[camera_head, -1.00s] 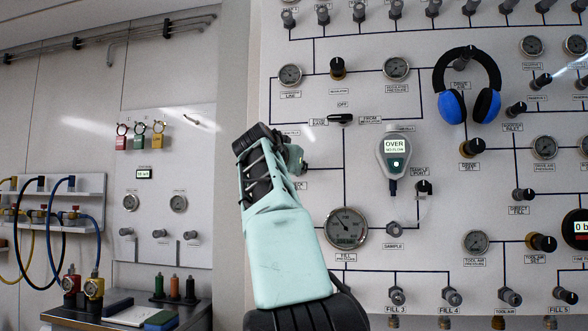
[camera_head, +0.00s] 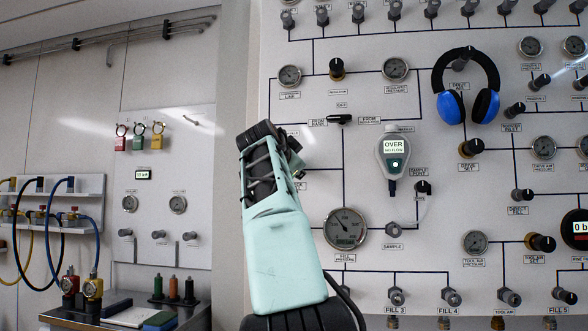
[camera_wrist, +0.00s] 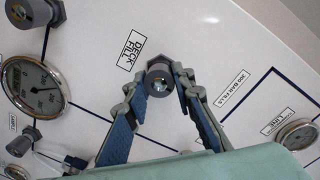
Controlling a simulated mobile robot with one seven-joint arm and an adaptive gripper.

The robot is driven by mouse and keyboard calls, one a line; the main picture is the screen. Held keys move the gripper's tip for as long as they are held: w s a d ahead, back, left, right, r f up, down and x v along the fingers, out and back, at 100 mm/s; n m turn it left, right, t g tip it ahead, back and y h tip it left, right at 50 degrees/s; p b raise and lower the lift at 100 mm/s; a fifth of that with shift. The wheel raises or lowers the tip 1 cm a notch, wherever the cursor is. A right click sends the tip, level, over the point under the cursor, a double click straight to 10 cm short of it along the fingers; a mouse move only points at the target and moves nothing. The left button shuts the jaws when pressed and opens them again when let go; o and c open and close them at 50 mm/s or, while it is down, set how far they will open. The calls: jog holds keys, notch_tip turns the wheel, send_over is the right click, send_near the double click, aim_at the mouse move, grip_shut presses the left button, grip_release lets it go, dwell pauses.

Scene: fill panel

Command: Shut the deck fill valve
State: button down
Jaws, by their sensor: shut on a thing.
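In the head view my gripper (camera_head: 297,163) reaches the panel left of the hand-held meter. My own pale green arm hides the valve there. I cannot tell from the knob how far it is turned.
A large pressure gauge (camera_head: 345,228) is right of my arm. A meter reading "OVER" (camera_head: 393,157) and blue ear defenders (camera_head: 466,88) hang farther right. In the wrist view, a gauge (camera_wrist: 34,84) is at left and another (camera_wrist: 298,134) at lower right.

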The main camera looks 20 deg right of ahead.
dwell(0.4)
jog(key=c, duration=1.7)
grip_release()
jog(key=shift+o, duration=0.2)
jog(key=v, duration=1.2)
